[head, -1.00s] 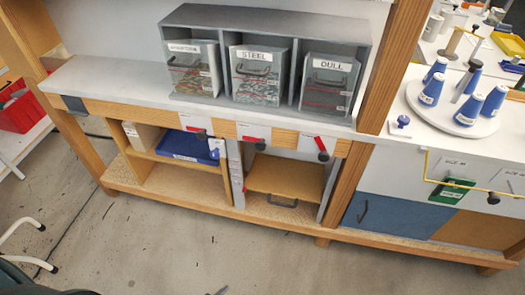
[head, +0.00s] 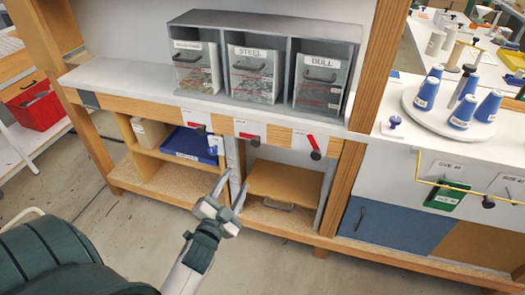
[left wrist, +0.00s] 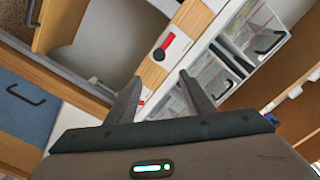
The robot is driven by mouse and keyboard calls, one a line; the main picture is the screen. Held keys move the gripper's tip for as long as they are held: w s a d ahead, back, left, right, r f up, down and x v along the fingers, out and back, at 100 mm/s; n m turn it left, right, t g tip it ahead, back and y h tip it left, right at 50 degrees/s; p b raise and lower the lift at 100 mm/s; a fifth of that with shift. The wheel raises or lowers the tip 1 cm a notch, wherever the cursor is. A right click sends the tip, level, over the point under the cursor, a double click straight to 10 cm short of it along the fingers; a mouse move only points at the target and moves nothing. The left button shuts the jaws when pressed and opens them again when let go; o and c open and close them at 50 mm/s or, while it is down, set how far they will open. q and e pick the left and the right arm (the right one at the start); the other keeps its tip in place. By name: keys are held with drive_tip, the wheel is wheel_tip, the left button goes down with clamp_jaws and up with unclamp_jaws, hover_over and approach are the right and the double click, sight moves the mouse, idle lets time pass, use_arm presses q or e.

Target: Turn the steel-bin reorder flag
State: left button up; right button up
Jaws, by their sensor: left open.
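The bin labelled STEEL (head: 250,73) is the middle one of three grey bins on the shelf. Below it, on the bench's front rail, is its reorder flag (head: 246,136), a red lever lying nearly level on a white plate, with a black knob (head: 255,142). In the left wrist view the steel flag (left wrist: 166,42) shows ahead of the fingers. My left gripper (head: 231,191) is open and empty, below and in front of the rail, apart from the flag. Its two fingers also show in the left wrist view (left wrist: 160,77). My right gripper is out of view.
Similar flags sit left (head: 199,128) and right (head: 312,143) of it, the right one tilted. A round stand (head: 450,118) with blue cones is at right.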

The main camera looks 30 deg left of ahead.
sight(255, 144)
use_arm(q)
drive_tip(key=shift+w, duration=0.15)
drive_tip(key=p+x, duration=0.1)
drive_tip(key=x, duration=1.6)
drive_tip(key=shift+w, duration=0.1)
clamp_jaws()
